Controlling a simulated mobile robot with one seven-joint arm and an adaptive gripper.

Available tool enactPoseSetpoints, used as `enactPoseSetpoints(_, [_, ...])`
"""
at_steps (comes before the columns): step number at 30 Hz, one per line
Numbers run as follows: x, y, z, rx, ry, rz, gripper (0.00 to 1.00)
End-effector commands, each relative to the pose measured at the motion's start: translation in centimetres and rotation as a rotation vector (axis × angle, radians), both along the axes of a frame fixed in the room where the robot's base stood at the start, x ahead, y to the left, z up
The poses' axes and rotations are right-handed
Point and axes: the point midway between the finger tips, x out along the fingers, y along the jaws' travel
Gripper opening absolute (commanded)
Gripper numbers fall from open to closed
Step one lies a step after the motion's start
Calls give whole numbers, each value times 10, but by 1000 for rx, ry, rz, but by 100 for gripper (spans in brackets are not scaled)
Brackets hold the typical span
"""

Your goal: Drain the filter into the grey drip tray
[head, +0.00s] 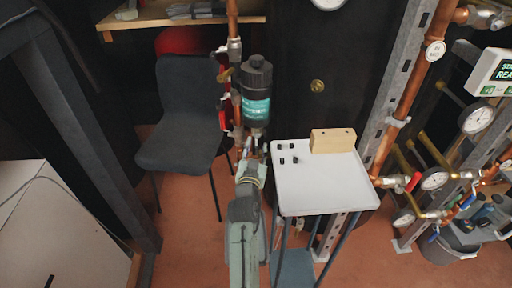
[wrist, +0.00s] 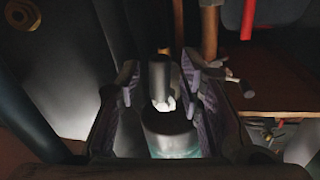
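The filter (head: 257,100) is a dark upright canister with a black cap and a teal label, mounted on the copper pipework. Its underside (wrist: 172,138) shows in the wrist view, with a dark cylindrical drain piece (wrist: 159,78) and a pale part at its base. My gripper (head: 256,146) is just below the filter. In the wrist view my gripper (wrist: 160,88) is open, its fingers on either side of the drain piece with visible gaps. I cannot clearly identify the grey drip tray.
A pale trolley top (head: 320,190) with small black pieces and a wooden block (head: 333,140) stands right of my arm. A dark chair (head: 183,115) stands left. Pipes with gauges (head: 433,179) and a grey bucket (head: 449,249) are at right.

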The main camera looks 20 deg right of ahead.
Motion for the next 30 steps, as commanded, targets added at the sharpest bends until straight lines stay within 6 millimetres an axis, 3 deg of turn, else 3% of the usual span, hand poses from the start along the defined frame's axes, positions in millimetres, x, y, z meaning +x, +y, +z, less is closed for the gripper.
enactPoseSetpoints(6, [0,0,0,0,0,0,33])
enactPoseSetpoints(21, [0,0,0,0,0,0,0])
enactPoseSetpoints(30, [0,0,0,1,0,0,0])
